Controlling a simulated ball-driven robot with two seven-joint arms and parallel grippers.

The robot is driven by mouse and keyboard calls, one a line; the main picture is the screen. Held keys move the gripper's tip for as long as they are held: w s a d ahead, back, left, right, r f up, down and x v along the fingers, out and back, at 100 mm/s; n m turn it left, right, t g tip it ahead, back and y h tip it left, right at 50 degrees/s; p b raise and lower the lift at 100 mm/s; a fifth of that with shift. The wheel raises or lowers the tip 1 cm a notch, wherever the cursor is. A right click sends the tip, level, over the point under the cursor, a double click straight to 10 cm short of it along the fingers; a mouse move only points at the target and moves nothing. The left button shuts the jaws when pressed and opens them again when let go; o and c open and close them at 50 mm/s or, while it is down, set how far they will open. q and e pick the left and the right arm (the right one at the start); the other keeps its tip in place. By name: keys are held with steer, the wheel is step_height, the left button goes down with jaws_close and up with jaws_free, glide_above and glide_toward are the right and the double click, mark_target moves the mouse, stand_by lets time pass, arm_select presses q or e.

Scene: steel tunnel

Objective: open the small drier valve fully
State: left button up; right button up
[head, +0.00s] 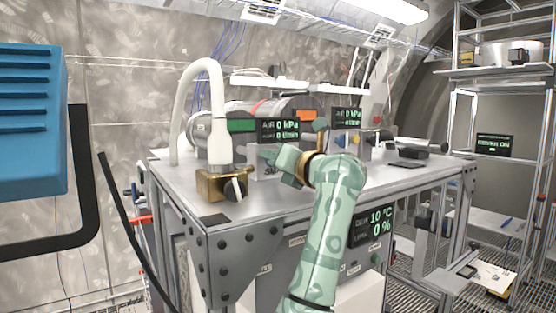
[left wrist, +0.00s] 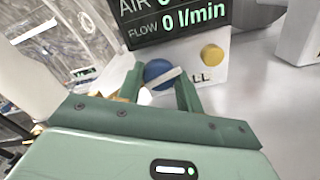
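The small drier valve is a blue round knob (left wrist: 158,73) with a pale bar handle across it, seen in the left wrist view. It sits on a white panel whose label is partly hidden, below a display (left wrist: 180,18) reading FLOW 0 l/min. The bar slants up to the right. My left gripper (left wrist: 160,86) is open, with one green finger on each side of the knob; I cannot tell whether they touch it. In the head view my left gripper (head: 272,158) is in front of that panel and hides the knob. My right gripper is not in view.
A yellow knob (left wrist: 212,55) is close right of the blue one. A brass block (head: 212,187) with a black knob and a white hose (head: 198,75) stands left on the steel bench (head: 270,208). A second display (head: 347,116) stands behind right. A blue box (head: 32,120) is at far left.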

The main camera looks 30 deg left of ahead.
arm_select(q)
steer(key=c, duration=0.4)
steer(key=shift+f+n+b, duration=0.15)
steer(key=shift+n+b, duration=0.75)
steer(key=shift+b, duration=0.1)
steer(key=n+b, duration=0.2)
steer(key=n, duration=0.1)
steer(key=shift+n+b, duration=0.3)
steer(key=shift+b, duration=0.1)
steer(key=n+b, duration=0.2)
steer(key=n, duration=0.1)
steer(key=shift+n, duration=0.3)
steer(key=shift+n+b, duration=0.85)
steer(key=shift+n, duration=1.15)
